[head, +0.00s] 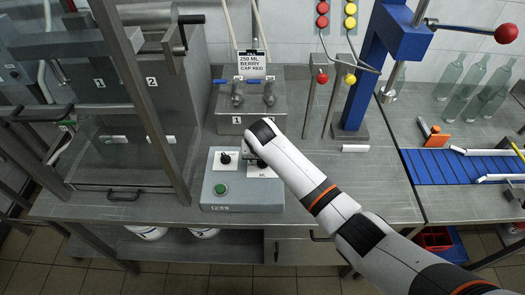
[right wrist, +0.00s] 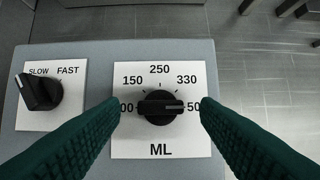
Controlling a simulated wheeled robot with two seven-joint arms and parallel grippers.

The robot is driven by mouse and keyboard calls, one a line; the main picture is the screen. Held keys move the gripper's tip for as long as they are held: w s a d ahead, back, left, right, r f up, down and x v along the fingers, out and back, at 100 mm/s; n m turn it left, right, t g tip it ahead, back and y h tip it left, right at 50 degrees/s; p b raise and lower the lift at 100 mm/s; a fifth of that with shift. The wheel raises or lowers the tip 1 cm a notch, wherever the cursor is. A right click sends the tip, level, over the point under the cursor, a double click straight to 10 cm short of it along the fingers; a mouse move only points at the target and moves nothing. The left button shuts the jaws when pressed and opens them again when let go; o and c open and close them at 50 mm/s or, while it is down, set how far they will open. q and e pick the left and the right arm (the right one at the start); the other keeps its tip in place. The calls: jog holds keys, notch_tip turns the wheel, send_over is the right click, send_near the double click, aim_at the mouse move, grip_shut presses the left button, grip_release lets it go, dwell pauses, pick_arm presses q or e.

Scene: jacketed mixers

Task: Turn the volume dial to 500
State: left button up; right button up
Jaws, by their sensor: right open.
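The volume dial (right wrist: 160,107) is a black knob on a white plate marked ML, with 150, 250 and 330 around it. The outer labels at left and right are partly covered by my fingers. Its grip bar lies level, with a pale line on its right half pointing toward the partly hidden "50" label. My right gripper (right wrist: 160,104) is open, with one green finger on each side of the dial and a gap to the knob on both sides. In the head view, my right arm's end (head: 262,135) hides most of the dial. My left gripper is not in view.
A speed knob (right wrist: 38,92) marked SLOW and FAST sits left of the dial on the grey control box (head: 215,190), which also has a green button (head: 220,188). Behind stands a metal unit (head: 233,120) with a label card (head: 252,64). A blue conveyor (head: 440,168) is at right.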

jog(key=b+v, duration=0.1)
jog(key=v, duration=0.9)
jog(key=shift+s+r, duration=0.2)
